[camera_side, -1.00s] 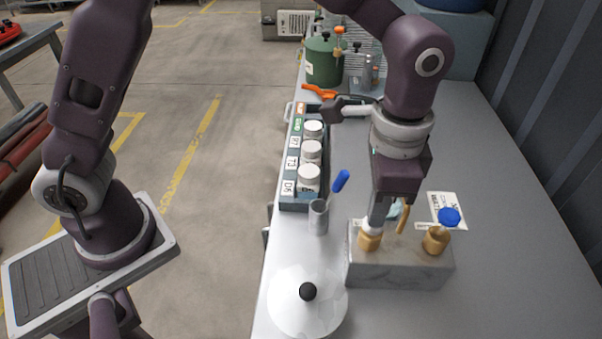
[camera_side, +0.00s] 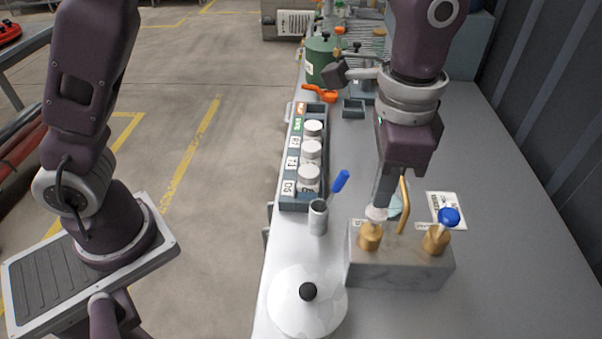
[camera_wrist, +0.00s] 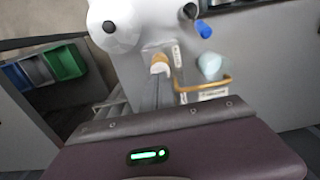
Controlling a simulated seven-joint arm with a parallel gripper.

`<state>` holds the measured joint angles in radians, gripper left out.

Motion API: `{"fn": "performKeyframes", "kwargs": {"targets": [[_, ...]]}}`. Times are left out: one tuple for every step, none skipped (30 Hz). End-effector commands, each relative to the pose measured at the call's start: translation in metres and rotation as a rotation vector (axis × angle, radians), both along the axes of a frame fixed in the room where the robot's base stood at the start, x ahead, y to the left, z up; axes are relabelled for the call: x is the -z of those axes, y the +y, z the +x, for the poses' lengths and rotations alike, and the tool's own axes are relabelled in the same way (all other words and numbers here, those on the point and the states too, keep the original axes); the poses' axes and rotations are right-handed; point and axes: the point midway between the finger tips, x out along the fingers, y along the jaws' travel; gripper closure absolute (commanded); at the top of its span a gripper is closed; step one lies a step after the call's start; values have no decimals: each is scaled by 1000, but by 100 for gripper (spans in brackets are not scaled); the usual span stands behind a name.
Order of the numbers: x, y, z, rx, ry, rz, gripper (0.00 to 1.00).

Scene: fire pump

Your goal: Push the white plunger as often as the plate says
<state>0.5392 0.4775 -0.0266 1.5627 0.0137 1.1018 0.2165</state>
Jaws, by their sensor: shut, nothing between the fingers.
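The white plunger (camera_side: 376,213) stands on a brass collar at the left of a grey block (camera_side: 398,268). A blue plunger (camera_side: 449,217) stands on another brass collar at the block's right. A brass spout (camera_side: 403,205) rises between them. My gripper (camera_side: 381,203) is shut and points down just above the white plunger; I cannot tell whether it touches. In the wrist view the gripper (camera_wrist: 156,85) is beside the white plunger (camera_wrist: 159,68). A white plate with print (camera_side: 446,208) lies behind the block, partly hidden and too small to read.
A rack of white-lidded jars (camera_side: 309,158) stands at the bench's left edge. A metal cup with a blue-handled tool (camera_side: 319,217) is left of the block. A white lidded dish (camera_side: 307,303) is in front. A green canister (camera_side: 322,62) stands far back. The bench's right side is clear.

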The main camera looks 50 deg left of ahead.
Motion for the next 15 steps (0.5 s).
{"fn": "performKeyframes", "kwargs": {"targets": [[0, 0, 0, 0, 0, 0, 100], [0, 0, 0, 0, 0, 0, 100], [0, 0, 0, 0, 0, 0, 100], [1, 0, 0, 0, 0, 0, 100], [2, 0, 0, 0, 0, 0, 100], [4, 0, 0, 0, 0, 0, 100], [5, 0, 0, 0, 0, 0, 100], [6, 0, 0, 0, 1, 1, 100], [8, 0, 0, 0, 1, 1, 100], [9, 0, 0, 0, 1, 1, 100], [10, 0, 0, -1, 1, 1, 100], [12, 0, 0, -1, 1, 1, 100], [13, 0, 0, -1, 1, 1, 100], [14, 0, 0, -1, 1, 1, 100], [16, 0, 0, -1, 1, 1, 100]]}}
